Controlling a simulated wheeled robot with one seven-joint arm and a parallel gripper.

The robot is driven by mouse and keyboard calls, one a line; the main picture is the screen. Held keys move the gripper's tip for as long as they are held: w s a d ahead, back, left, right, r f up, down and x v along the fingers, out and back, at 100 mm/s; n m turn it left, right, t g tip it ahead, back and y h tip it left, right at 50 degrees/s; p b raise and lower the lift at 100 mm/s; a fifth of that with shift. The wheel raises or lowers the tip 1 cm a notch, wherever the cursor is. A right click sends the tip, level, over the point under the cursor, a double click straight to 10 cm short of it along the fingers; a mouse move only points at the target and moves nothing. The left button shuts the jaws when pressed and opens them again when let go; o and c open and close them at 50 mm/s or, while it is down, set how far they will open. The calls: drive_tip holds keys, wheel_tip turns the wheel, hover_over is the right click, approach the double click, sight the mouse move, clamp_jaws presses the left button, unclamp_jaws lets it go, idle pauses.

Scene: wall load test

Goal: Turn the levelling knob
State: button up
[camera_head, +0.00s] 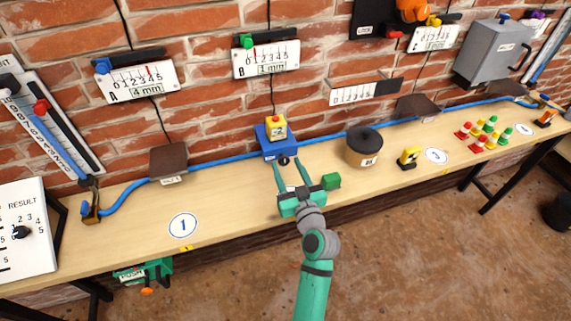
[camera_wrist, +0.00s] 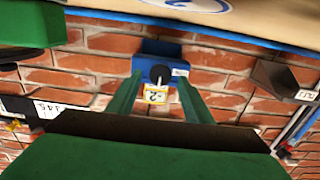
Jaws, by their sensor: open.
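A blue block (camera_head: 266,146) stands at the back of the bench, against the wall. A small black knob (camera_head: 284,161) sticks out of its front; I take this as the levelling knob. A yellow box (camera_head: 275,128) with a red top sits on the block. My gripper (camera_head: 287,164) is open, its two green fingers pointing at the block with the knob between or just beyond their tips. In the wrist view the dark round knob (camera_wrist: 159,74) appears between the fingertips on the blue block (camera_wrist: 146,64). I cannot tell whether a finger touches it.
A blue hose (camera_head: 225,160) runs along the back of the wooden bench (camera_head: 130,235). A dark round weight (camera_head: 364,140) stands right of the block, with a yellow item (camera_head: 409,157) further right. Gauges hang on the brick wall above. The bench left of my gripper is mostly clear.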

drive_tip(key=shift+x, duration=0.95)
drive_tip(key=c, duration=1)
drive_tip(key=shift+m, duration=0.3)
drive_tip(key=m, duration=0.5)
drive_tip(key=shift+d, duration=0.1)
drive_tip(key=m, duration=0.6)
drive_tip(key=shift+f, duration=0.15)
